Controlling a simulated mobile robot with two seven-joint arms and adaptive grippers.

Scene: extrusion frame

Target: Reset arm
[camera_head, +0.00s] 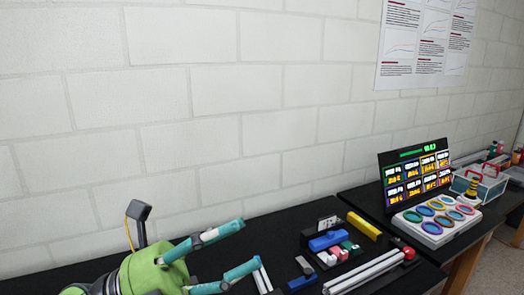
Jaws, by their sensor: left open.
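My left gripper (243,246) comes in at the lower left, with a green body and two teal fingers spread apart. It is open, with nothing between the fingers, and its fingers point right over the black table (215,262). Silver extrusion bars (365,272) lie on the table to the right of the gripper, and a shorter silver piece (262,278) shows close to the lower finger. My right gripper is not in view.
A lit display (415,178) and a pad of coloured rings (438,220) stand to the right. A white brick wall (230,120) closes the back.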

